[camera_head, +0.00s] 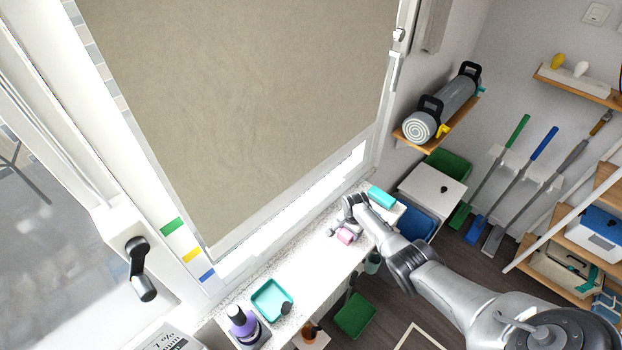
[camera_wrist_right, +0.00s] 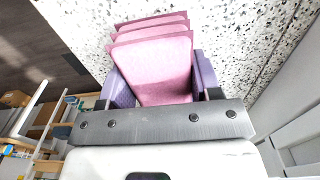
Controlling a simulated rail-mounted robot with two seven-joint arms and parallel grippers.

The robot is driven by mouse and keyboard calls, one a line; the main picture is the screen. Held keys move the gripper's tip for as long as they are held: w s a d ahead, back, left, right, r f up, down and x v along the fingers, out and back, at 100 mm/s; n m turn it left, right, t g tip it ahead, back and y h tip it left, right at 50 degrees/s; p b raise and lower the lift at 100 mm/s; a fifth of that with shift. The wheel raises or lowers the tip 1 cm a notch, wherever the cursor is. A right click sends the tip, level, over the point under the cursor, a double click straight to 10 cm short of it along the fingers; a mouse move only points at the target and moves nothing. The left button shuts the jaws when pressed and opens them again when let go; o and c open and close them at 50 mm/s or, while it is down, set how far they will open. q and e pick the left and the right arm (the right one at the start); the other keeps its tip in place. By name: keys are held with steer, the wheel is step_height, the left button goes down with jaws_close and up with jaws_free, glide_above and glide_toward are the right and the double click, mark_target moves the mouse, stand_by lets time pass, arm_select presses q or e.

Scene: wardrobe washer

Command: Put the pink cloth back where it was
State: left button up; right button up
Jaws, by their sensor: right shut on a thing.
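The pink cloth (camera_head: 346,236) shows as a small pink patch at the far part of the speckled white sill (camera_head: 315,275), below the blind. In the right wrist view the pink cloth (camera_wrist_right: 165,72) is folded, with several stacked layers. My right gripper (camera_wrist_right: 161,84) is shut on it, with a purple finger pad on either side. In the head view my right gripper (camera_head: 342,233) is small, and its fingertips are hard to make out. The speckled surface shows just beyond the cloth; I cannot tell whether the cloth touches it. My left gripper is not in view.
A teal tray (camera_head: 272,300) and a purple bottle (camera_head: 243,325) stand at the near end of the sill. A teal block (camera_head: 381,197) lies beyond my gripper. A window handle (camera_head: 140,268) sticks out at left. Bare sill lies between the tray and the cloth.

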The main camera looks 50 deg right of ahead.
steer(key=shift+f, duration=0.35)
steer(key=o, duration=1)
steer(key=shift+o, duration=1.2)
steer(key=shift+r, duration=0.15)
steer(key=shift+r+p, duration=1.05)
step_height(320, 180, up, 6)
steer(key=p, duration=0.6)
steer(key=shift+r+p, duration=0.85)
steer(key=shift+p, duration=0.2)
